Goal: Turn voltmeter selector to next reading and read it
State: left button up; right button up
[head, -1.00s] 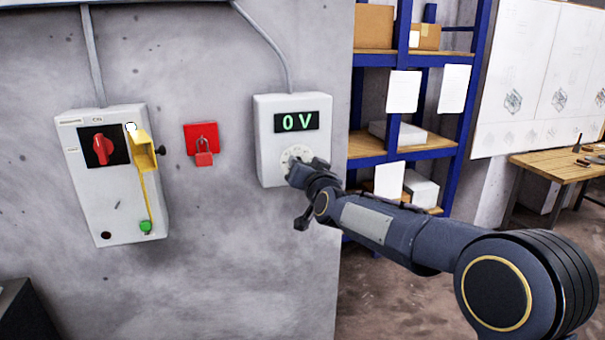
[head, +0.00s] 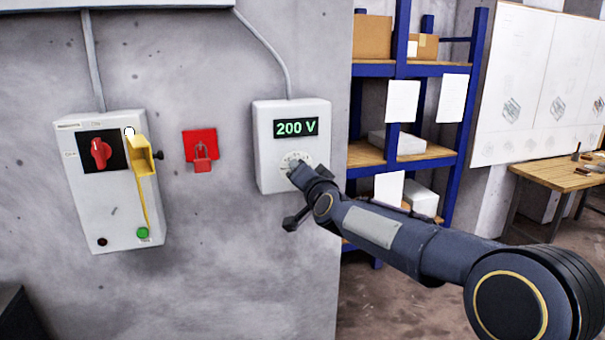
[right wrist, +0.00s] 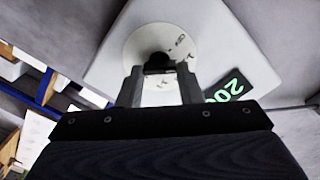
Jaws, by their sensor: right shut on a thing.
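The voltmeter (head: 265,150) is a pale box on the grey wall, and its display (head: 296,128) reads 200 V in green. Below the display is the round selector dial (head: 288,158), mostly covered by my right gripper (head: 297,170). In the right wrist view the white dial (right wrist: 133,47) has a dark knob (right wrist: 158,62) at its centre. My right gripper (right wrist: 158,85) is shut on that knob, one finger on each side. The display's edge also shows there (right wrist: 228,87). The dial markings are too small to read fully. My left gripper is not in view.
A switch box (head: 90,215) with a red rotary handle (head: 101,154), yellow flap (head: 140,150) and green button (head: 143,233) hangs at the left. Blue shelving (head: 400,70) and a wooden table (head: 550,172) stand right.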

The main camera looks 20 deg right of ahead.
jog(key=shift+f, duration=0.1)
jog(key=o, duration=1)
jog(key=shift+s, duration=0.1)
jog(key=shift+s+d, duration=0.15)
jog(key=shift+s, duration=3.65)
